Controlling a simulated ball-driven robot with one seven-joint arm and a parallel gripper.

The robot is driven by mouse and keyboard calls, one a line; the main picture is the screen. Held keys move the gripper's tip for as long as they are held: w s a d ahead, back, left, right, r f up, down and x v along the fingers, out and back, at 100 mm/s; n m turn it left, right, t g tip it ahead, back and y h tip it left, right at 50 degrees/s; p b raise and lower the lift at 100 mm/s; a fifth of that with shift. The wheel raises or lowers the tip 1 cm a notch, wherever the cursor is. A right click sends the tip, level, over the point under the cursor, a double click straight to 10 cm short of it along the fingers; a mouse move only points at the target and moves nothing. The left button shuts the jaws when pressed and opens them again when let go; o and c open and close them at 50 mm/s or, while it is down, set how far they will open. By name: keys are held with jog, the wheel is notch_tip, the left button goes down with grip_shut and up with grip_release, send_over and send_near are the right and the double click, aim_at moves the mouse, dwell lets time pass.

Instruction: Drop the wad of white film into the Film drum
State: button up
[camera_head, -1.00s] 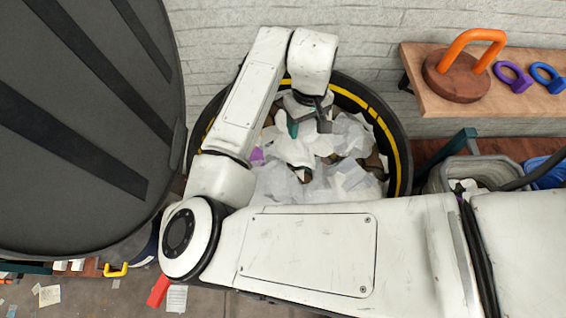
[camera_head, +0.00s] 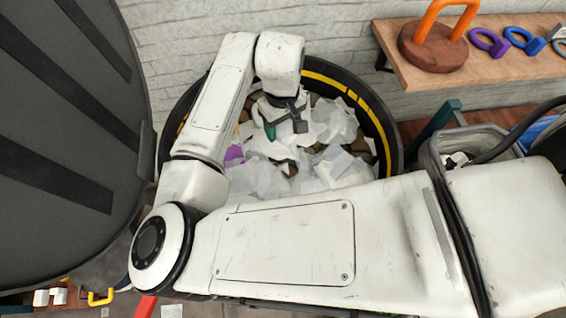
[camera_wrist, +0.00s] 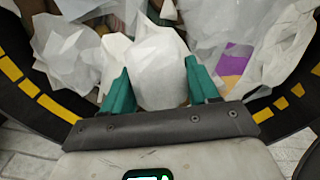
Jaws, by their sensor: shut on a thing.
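The Film drum (camera_head: 387,125) is a large black round bin with a yellow stripe inside its rim, filled with white and clear film scraps. My gripper (camera_head: 285,133) is over the drum's opening, pointing down at the scraps. In the wrist view my gripper (camera_wrist: 160,88) has its two green fingers on either side of a crumpled white wad (camera_wrist: 160,75) and is shut on it. Scraps lie close behind the wad in that view, and I cannot tell whether it touches them. In the head view my arm and gripper partly hide the wad and the drum.
A wooden shelf (camera_head: 480,75) with an orange-handled weight (camera_head: 432,45) and purple and blue rings stands at the upper right. A grey bin (camera_head: 432,150) is right of the drum. A large dark ribbed drum (camera_head: 60,150) fills the left side. A brick wall is behind.

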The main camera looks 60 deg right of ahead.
jog(key=o, duration=1.1)
notch_tip(320, 180, up, 11)
jog(key=shift+f+b, duration=0.1)
jog(key=shift+b, duration=0.3)
